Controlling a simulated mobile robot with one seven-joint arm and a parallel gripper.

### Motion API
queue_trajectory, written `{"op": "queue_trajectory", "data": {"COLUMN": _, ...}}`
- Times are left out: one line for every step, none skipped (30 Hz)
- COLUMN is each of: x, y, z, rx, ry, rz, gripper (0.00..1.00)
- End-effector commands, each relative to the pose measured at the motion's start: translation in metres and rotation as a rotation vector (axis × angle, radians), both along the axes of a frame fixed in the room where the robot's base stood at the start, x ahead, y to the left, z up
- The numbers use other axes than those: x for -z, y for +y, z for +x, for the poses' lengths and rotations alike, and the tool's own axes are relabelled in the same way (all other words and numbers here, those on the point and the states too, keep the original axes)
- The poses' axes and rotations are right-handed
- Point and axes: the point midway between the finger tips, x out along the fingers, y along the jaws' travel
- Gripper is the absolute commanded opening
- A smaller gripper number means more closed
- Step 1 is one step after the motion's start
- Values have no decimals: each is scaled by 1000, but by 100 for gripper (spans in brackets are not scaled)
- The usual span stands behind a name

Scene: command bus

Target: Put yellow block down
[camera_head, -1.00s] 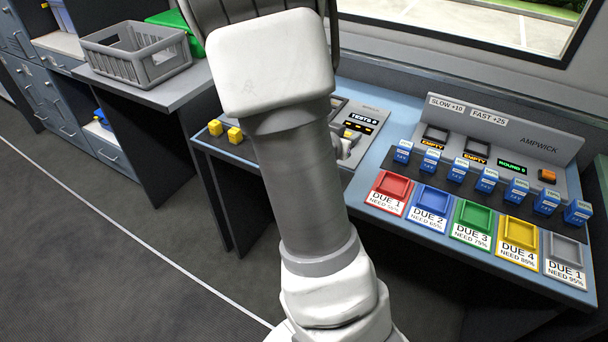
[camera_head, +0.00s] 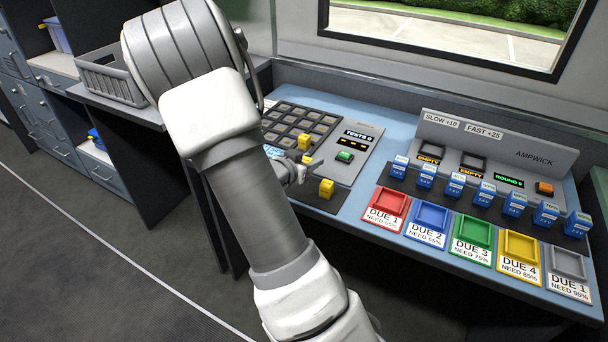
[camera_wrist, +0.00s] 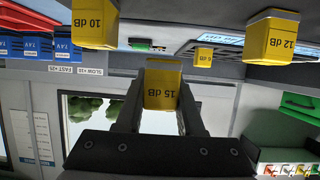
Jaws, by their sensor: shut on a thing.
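The yellow block labelled 15 dB (camera_wrist: 162,88) is between my gripper's fingers (camera_wrist: 160,108) in the wrist view, where labels appear upside down. My gripper is shut on it. In the head view my gripper (camera_head: 298,172) is low over the desk panel, partly hidden by my arm. I cannot tell whether the block touches the panel. A keypad-like grid of square slots (camera_head: 290,122) lies just behind it, with a yellow block (camera_head: 304,142) at its near right part. Another yellow block (camera_head: 326,189) stands on a dark strip just right of my gripper.
The wrist view shows yellow blocks labelled 10 dB (camera_wrist: 95,24), 12 dB (camera_wrist: 271,38) and 6 dB (camera_wrist: 204,58) around the held one. A green button (camera_head: 345,156) is right of the grid. Blue blocks (camera_head: 455,184) and coloured trays (camera_head: 431,217) fill the desk's right side.

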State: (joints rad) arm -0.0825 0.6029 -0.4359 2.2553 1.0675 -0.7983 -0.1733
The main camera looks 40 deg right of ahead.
Motion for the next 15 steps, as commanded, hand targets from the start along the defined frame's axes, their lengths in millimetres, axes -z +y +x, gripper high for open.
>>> {"op": "queue_trajectory", "data": {"x": 5, "y": 2, "z": 7, "rx": 0, "ry": -1, "rz": -1, "gripper": 0}}
{"op": "queue_trajectory", "data": {"x": 7, "y": 3, "z": 10, "rx": 0, "ry": -1, "rz": -1, "gripper": 0}}
{"op": "queue_trajectory", "data": {"x": 9, "y": 5, "z": 13, "rx": 0, "ry": 0, "rz": -1, "gripper": 0}}
{"op": "queue_trajectory", "data": {"x": 10, "y": 6, "z": 14, "rx": 1, "ry": 0, "rz": -1, "gripper": 0}}
{"op": "queue_trajectory", "data": {"x": 10, "y": 6, "z": 15, "rx": 1, "ry": -1, "rz": -1, "gripper": 0}}
{"op": "queue_trajectory", "data": {"x": 11, "y": 7, "z": 16, "rx": 1, "ry": -1, "rz": -1, "gripper": 0}}
{"op": "queue_trajectory", "data": {"x": 13, "y": 7, "z": 17, "rx": 1, "ry": -1, "rz": 0, "gripper": 0}}
{"op": "queue_trajectory", "data": {"x": 16, "y": 7, "z": 17, "rx": 1, "ry": 0, "rz": 0, "gripper": 0}}
{"op": "queue_trajectory", "data": {"x": 21, "y": 7, "z": 16, "rx": 2, "ry": 1, "rz": 0, "gripper": 0}}
{"op": "queue_trajectory", "data": {"x": 25, "y": 6, "z": 16, "rx": 1, "ry": 2, "rz": 0, "gripper": 0}}
{"op": "queue_trajectory", "data": {"x": 30, "y": 6, "z": 16, "rx": 1, "ry": 3, "rz": 0, "gripper": 0}}
{"op": "queue_trajectory", "data": {"x": 36, "y": 6, "z": 16, "rx": 1, "ry": 2, "rz": -1, "gripper": 0}}
{"op": "queue_trajectory", "data": {"x": 39, "y": 6, "z": 16, "rx": 1, "ry": 2, "rz": -1, "gripper": 0}}
{"op": "queue_trajectory", "data": {"x": 42, "y": 6, "z": 16, "rx": 1, "ry": 3, "rz": -1, "gripper": 0}}
{"op": "queue_trajectory", "data": {"x": 45, "y": 6, "z": 16, "rx": 1, "ry": 2, "rz": -2, "gripper": 0}}
